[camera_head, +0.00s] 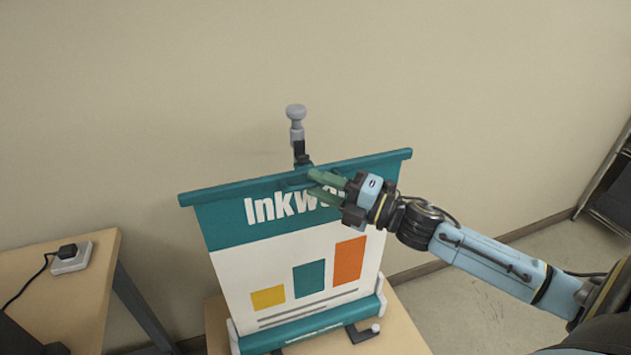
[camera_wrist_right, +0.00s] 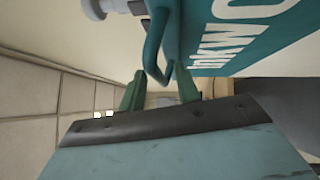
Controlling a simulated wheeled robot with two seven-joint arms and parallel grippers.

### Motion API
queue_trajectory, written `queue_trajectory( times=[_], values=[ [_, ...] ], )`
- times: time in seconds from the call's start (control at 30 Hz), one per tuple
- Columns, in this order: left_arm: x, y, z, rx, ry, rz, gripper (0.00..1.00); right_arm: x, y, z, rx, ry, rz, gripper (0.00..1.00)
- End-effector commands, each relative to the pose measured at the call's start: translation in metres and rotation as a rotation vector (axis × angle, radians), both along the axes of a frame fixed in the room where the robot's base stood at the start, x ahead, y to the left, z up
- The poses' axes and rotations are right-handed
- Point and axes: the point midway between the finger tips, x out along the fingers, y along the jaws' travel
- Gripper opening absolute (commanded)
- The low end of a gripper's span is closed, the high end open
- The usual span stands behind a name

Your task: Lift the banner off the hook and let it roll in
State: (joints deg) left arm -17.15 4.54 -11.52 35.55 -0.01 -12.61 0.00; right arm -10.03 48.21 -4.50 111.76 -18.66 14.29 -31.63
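The banner (camera_head: 227,228) stands unrolled, with a teal top rail (camera_head: 235,191), "Inkw…" lettering and a bar chart. Its lower edge meets a teal base (camera_head: 290,333). A grey-knobbed post with a black hook part (camera_head: 300,150) rises behind the rail's middle; the contact there is hidden. My right gripper (camera_head: 312,184) is in front of the rail, its green fingers spread. In the right wrist view a teal loop (camera_wrist_right: 151,60) on the rail reaches down between the open fingertips (camera_wrist_right: 160,78), with gaps showing beside it. My left gripper is not in view.
The base stands on a wooden table (camera_head: 400,335) against a beige wall (camera_head: 480,90). Another wooden table (camera_head: 70,305) at the left holds a white socket block (camera_head: 72,262) with a black plug and cord. A dark shelf (camera_head: 610,190) stands at the far right.

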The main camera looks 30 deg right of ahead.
Motion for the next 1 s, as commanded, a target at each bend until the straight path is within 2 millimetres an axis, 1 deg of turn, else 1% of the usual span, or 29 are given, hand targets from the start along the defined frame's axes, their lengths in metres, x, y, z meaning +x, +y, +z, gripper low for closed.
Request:
queue_trajectory(
  times=[0.07, 0.2, 0.5, 0.57, 0.7, 0.77, 1.0],
  values=[
    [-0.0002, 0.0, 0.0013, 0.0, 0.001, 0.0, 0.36, 0.0057, 0.0034, 0.0022, 0.0, -0.002, 0.0, 0.33],
    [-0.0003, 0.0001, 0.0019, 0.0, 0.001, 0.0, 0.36, 0.0105, 0.0069, 0.0024, 0.0, -0.001, 0.001, 0.33],
    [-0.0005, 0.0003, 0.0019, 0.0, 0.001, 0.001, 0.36, 0.0115, 0.0076, 0.0017, 0.0, 0.0, 0.0, 0.33],
    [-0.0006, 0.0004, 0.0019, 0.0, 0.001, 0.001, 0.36, 0.0115, 0.0076, 0.0018, 0.0, 0.0, 0.001, 0.26],
    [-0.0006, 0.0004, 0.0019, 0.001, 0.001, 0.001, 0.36, 0.0114, 0.0076, 0.0018, 0.0, 0.0, 0.001, 0.08],
    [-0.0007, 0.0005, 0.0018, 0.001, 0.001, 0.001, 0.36, 0.0114, 0.0076, 0.0018, 0.0, 0.0, 0.001, 0.0],
    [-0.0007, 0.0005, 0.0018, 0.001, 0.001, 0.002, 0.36, 0.0113, 0.0075, 0.0018, 0.0, 0.0, 0.001, 0.0]
  ],
)
